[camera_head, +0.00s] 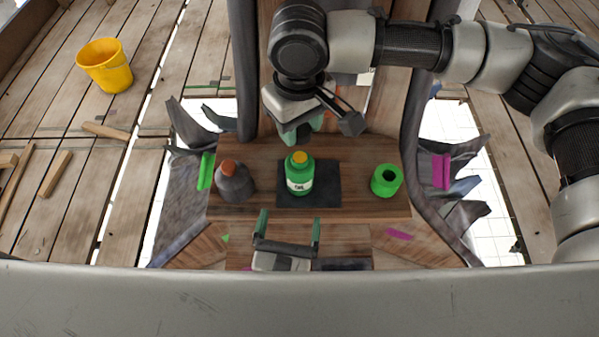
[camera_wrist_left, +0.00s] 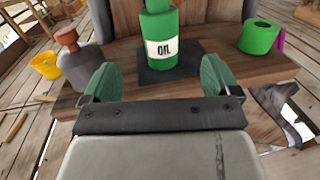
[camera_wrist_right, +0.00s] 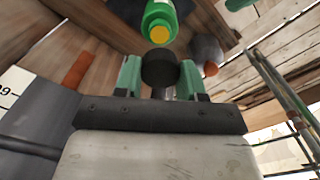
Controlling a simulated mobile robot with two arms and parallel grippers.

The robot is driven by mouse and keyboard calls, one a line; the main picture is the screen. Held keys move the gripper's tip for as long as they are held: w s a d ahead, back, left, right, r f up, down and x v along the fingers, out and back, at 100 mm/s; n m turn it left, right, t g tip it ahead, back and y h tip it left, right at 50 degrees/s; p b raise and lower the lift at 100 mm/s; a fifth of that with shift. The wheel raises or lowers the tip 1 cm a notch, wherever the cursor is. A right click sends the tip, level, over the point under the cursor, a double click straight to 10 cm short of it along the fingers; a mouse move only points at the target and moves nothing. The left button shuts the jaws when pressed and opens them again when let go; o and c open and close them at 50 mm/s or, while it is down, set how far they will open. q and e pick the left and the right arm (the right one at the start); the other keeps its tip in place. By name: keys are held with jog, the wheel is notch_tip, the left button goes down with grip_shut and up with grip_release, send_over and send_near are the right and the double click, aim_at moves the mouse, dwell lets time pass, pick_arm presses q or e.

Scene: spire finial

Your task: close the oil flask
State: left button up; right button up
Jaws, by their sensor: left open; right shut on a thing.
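The green oil flask (camera_head: 299,178) stands upright on a dark mat (camera_head: 329,187) on the wooden bench, its yellow round top (camera_head: 299,158) showing. Its OIL label faces my left gripper in the left wrist view (camera_wrist_left: 162,48). My right gripper (camera_head: 303,128) is above and behind the flask. In the right wrist view it is shut on a dark round cap-like piece (camera_wrist_right: 160,67), apart from the flask's yellow top (camera_wrist_right: 160,34). My left gripper (camera_head: 289,222) is open and empty in front of the flask.
A dark bottle with an orange-brown top (camera_head: 236,184) stands left of the mat. A green hollow cylinder (camera_head: 386,181) stands to the right. A yellow bucket (camera_head: 106,68) and loose wood pieces are on the planks at left. The bench (camera_head: 358,204) is bare between mat and cylinder.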

aim_at(297, 182)
pick_arm(q)
jog(key=w, duration=0.4)
jog(key=w+d, duration=0.1)
jog(key=w, duration=0.3)
jog(key=w+d, duration=0.1)
jog(key=w, duration=0.3)
pick_arm(e)
jog(key=shift+w, duration=0.1)
pick_arm(q)
jog(key=c, duration=1.4)
pick_arm(e)
jog(key=shift+f, duration=2.55)
jog(key=shift+f, duration=0.85)
jog(key=shift+f, duration=0.6)
